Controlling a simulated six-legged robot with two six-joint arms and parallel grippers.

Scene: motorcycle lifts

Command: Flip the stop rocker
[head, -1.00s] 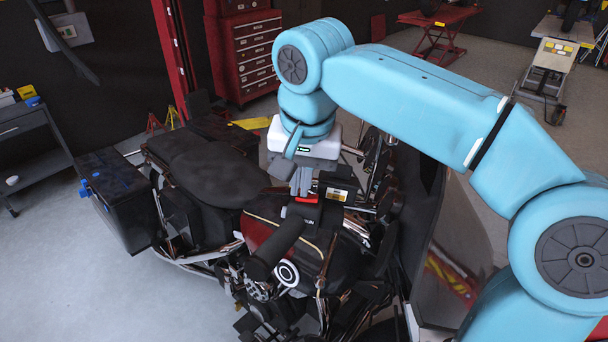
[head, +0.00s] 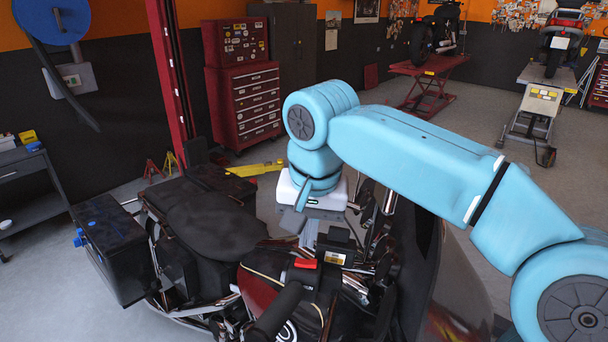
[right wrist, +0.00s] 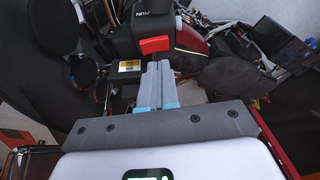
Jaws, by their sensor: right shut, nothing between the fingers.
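The stop rocker (head: 305,263) is a small red switch on a black control housing (head: 301,277) by the motorcycle's handlebar grip (head: 275,320). In the right wrist view the rocker (right wrist: 155,45) shows as a bright red tilted block, just beyond my fingertips. My right gripper (head: 308,243) points down beside the rocker on its far side in the head view. Its two grey fingers (right wrist: 158,68) are shut together with nothing between them. A small gap seems to part the tips from the rocker; I cannot tell contact for sure. My left gripper is not in view.
A black box with a yellow label (head: 336,248) sits close to my right fingers. The motorcycle's seat (head: 215,235) and side case (head: 110,245) lie to the left. A dark windscreen (head: 450,270) stands to the right. A red tool chest (head: 243,85) stands behind.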

